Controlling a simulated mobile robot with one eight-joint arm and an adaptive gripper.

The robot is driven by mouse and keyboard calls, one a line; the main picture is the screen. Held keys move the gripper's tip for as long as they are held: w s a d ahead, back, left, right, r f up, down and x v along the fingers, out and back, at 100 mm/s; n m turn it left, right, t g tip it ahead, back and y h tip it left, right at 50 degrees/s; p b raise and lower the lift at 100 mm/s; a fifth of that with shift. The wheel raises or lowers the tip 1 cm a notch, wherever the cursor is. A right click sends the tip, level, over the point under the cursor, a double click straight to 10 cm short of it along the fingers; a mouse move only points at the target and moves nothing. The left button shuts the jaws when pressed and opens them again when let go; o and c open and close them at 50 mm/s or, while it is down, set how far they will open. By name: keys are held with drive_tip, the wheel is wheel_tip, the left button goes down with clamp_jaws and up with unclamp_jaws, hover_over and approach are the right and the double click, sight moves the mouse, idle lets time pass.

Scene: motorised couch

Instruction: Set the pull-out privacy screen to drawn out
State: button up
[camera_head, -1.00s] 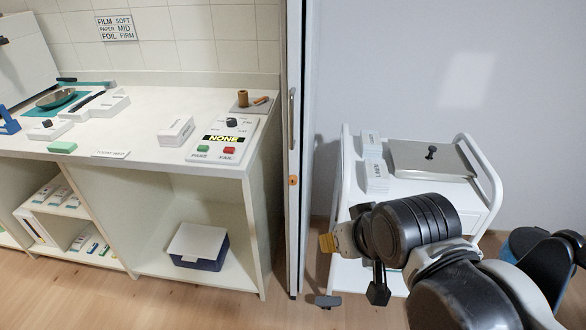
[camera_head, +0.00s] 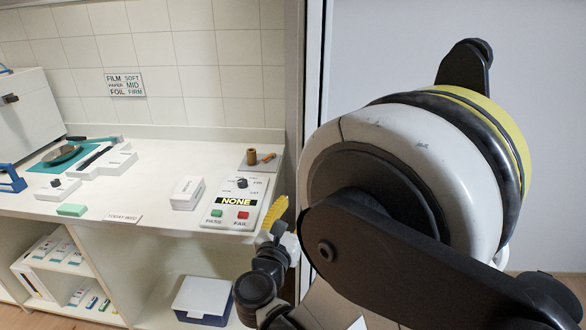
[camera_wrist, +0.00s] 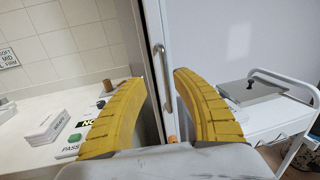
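The pull-out privacy screen (camera_wrist: 152,35) is an upright pale panel at the right end of the counter. In the head view only the upper part of its narrow edge (camera_head: 314,60) shows; my arm hides the rest. A vertical silver bar handle (camera_wrist: 164,78) is on its edge in the wrist view, with a small orange piece (camera_wrist: 172,139) lower down. My gripper (camera_wrist: 160,78) has two yellow ribbed fingers spread apart, with the handle appearing between them. I see no contact. In the head view a yellow finger (camera_head: 278,213) shows by the counter's right end.
The white counter (camera_head: 150,160) on the left carries a panel with a NONE display (camera_head: 237,201), a white box stack (camera_head: 187,193) and a tan peg (camera_head: 252,157). A white trolley (camera_wrist: 258,122) with a grey lidded tray stands right of the screen.

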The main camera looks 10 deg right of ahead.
drive_tip(key=b+x, duration=0.1)
drive_tip(key=x, duration=0.9)
drive_tip(key=shift+d+f+m+b, duration=0.3)
drive_tip(key=shift+d+f+b, duration=0.1)
drive_tip(key=shift+d+f, duration=0.05)
drive_tip(key=shift+w, duration=0.1)
clamp_jaws()
